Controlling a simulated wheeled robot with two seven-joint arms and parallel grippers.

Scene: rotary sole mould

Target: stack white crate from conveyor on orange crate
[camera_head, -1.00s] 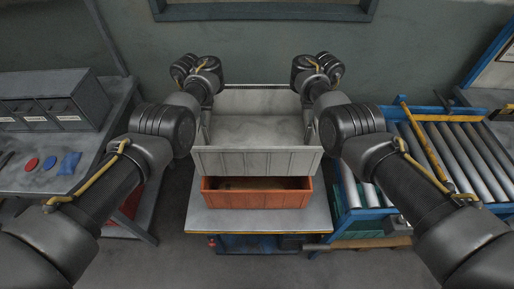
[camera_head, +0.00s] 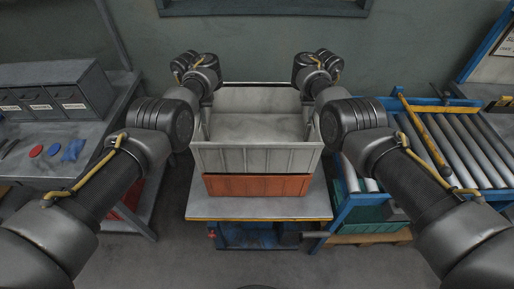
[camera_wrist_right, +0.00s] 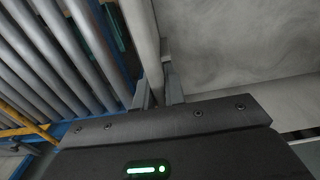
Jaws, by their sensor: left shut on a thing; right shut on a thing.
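The white-grey crate (camera_head: 257,158) is upright and level, directly over the orange crate (camera_head: 257,186) on the small table. No gap shows between its front wall and the orange crate, whose inside is hidden. My left gripper (camera_head: 205,102) is shut on the white crate's left side; its fingertips are mostly hidden. My right gripper (camera_wrist_right: 158,95) is shut on the crate's right wall, with one finger on each side of it in the right wrist view. The roller conveyor (camera_head: 470,150) stands to the right.
The small table's front edge (camera_head: 258,217) is bare. A bench on the left holds grey drawers (camera_head: 55,103) and small red and blue items (camera_head: 72,150). A yellow bar (camera_head: 425,135) lies along the conveyor. The wall stands behind.

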